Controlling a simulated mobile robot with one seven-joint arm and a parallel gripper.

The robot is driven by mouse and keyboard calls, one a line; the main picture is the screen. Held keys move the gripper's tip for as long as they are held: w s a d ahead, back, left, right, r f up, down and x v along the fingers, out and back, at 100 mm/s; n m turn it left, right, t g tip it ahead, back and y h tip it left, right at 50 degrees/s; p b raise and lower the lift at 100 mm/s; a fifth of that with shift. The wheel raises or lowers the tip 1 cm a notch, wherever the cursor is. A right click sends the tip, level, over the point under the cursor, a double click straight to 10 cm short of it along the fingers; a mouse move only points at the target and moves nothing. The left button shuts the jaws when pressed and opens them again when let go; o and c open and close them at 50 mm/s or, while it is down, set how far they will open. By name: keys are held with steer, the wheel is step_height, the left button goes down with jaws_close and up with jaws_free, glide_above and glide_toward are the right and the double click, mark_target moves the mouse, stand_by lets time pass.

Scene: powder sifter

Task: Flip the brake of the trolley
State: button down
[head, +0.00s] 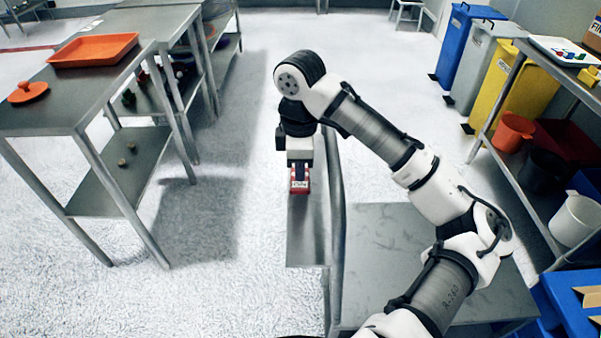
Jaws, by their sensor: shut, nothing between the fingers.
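My gripper (300,190), with red at its fingertips, points down near the middle of the head view. It is shut with nothing in it. It appears over a narrow grey metal surface (307,240), but its height above that surface is unclear. This surface adjoins an upright metal edge and a wide, flat grey top (400,280) under my arm. They may be parts of the trolley, but I cannot tell for certain. I cannot make out a brake in this view.
Steel tables stand at the left, with an orange tray (94,50) and an orange lid (28,92) on top. Blue, grey and yellow bins line the right. A rack (535,205) holds buckets. Pale floor is clear between the left tables and the middle metal structure.

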steer(key=shift+f+b, duration=0.65)
steer(key=shift+f, duration=0.65)
stand_by(0.8)
step_height(320, 180, up, 7)
steer(key=p, duration=0.8)
steer(key=shift+r, duration=0.1)
stand_by(0.4)
